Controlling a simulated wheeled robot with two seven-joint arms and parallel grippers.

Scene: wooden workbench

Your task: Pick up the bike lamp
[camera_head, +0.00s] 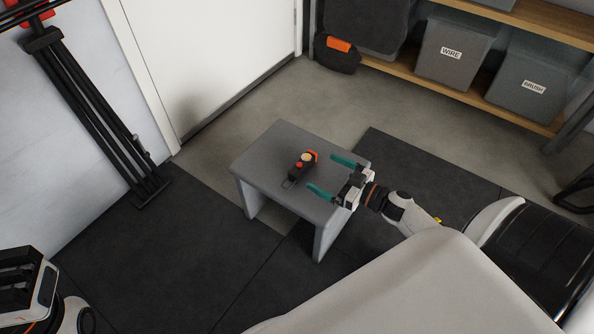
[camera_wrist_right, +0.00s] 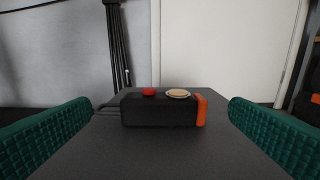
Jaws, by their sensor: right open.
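The bike lamp (camera_head: 301,165) is a small black block with an orange end, a red button and a pale round disc on top. It lies on a low grey stool (camera_head: 262,151). In the right wrist view the lamp (camera_wrist_right: 160,111) sits ahead, centred between the fingers, with a thin dark loop at its left end. My right gripper (camera_head: 331,176) has green fingers, spread open and empty, just right of the lamp and pointing at it. It does not touch the lamp. Part of my left arm shows at the lower left of the head view, but its fingers cannot be made out.
The stool top is otherwise bare around the lamp. A white door (camera_head: 205,60) stands behind. Shelves with grey bins (camera_head: 453,52) are at the upper right, and a black tripod-like stand (camera_head: 95,105) leans at the left wall. Dark mats (camera_head: 165,260) cover the floor.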

